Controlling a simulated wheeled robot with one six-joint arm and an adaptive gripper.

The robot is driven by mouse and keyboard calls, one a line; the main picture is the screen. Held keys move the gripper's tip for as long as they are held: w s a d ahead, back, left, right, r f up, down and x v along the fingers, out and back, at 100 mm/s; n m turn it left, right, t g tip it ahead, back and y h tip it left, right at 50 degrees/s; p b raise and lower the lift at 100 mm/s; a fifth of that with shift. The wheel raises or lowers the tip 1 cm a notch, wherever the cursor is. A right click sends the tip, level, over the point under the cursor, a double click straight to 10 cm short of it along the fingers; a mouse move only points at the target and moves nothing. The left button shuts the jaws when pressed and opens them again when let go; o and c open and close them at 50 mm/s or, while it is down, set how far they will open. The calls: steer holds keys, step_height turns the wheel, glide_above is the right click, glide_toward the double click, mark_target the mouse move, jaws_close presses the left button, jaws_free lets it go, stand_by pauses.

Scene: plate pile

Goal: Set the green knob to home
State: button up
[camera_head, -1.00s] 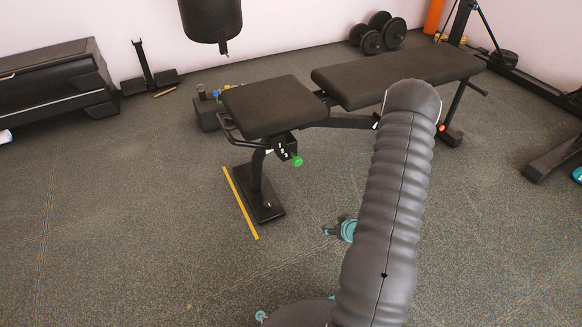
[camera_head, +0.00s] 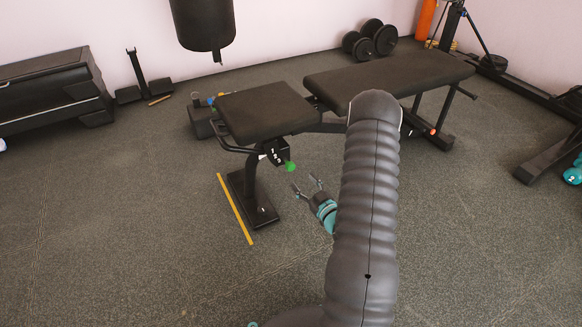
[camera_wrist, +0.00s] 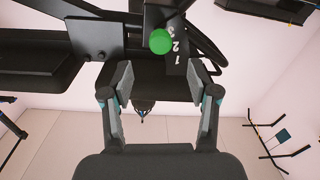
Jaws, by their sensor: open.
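The green knob (camera_head: 290,166) sits at the side of a black plate (camera_head: 275,152) with white marks, under the near end of the bench seat. In the wrist view the knob (camera_wrist: 160,41) is round and lies above and between the fingertips; the plate (camera_wrist: 176,58) beside it carries white numbers, with 1 and 2 legible. I cannot tell which number the knob is set to. My gripper (camera_head: 305,184) is open and empty, just below and right of the knob, apart from it. Its two fingers are spread wide in the wrist view (camera_wrist: 160,80).
The black bench (camera_head: 385,78) stands on dark floor, its foot (camera_head: 252,204) beside a yellow strip (camera_head: 235,210). A small weight block (camera_head: 200,118) is behind the seat. A punching bag (camera_head: 204,24) hangs at the back. Floor left of the strip is clear.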

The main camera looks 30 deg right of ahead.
mark_target(292, 169)
steer(key=w, duration=0.9)
steer(key=shift+w+a, duration=0.4)
jaws_close()
